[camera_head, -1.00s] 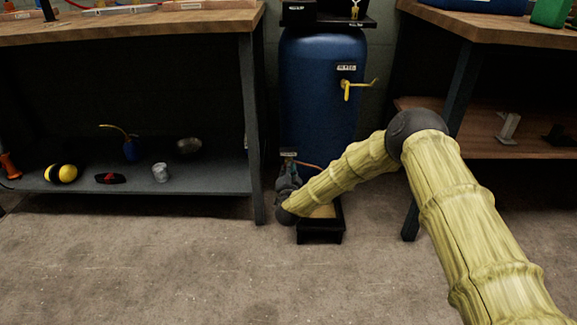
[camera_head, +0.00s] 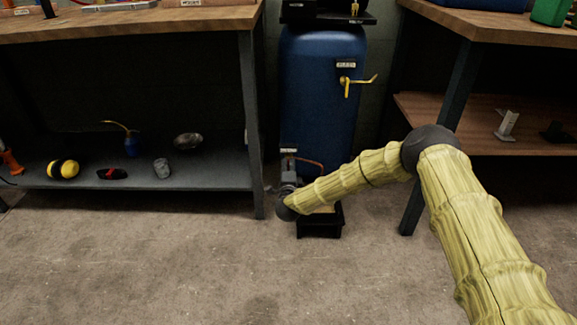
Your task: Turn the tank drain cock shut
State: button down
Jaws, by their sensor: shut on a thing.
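The blue tank (camera_head: 318,95) stands upright between two benches. A small label (camera_head: 288,151) is at its lower left. A thin copper-coloured part (camera_head: 312,162) shows low on the tank, beside my gripper. My gripper (camera_head: 289,177) is at the foot of the tank, shut on the drain cock. My wrist and forearm hide most of the cock, so its handle angle cannot be made out. A black tray (camera_head: 320,231) sits on the floor below, partly covered by my forearm.
A yellow lever valve (camera_head: 348,83) sticks out of the tank higher up. The left bench's shelf (camera_head: 210,177) holds several small items. The right bench's leg (camera_head: 430,160) stands close behind my elbow. The concrete floor (camera_head: 150,265) in front is clear.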

jog(key=shift+s+f, duration=0.1)
jog(key=shift+f, duration=0.05)
dwell(0.3)
jog(key=c, duration=0.7)
grip_release()
jog(key=s, duration=1.2)
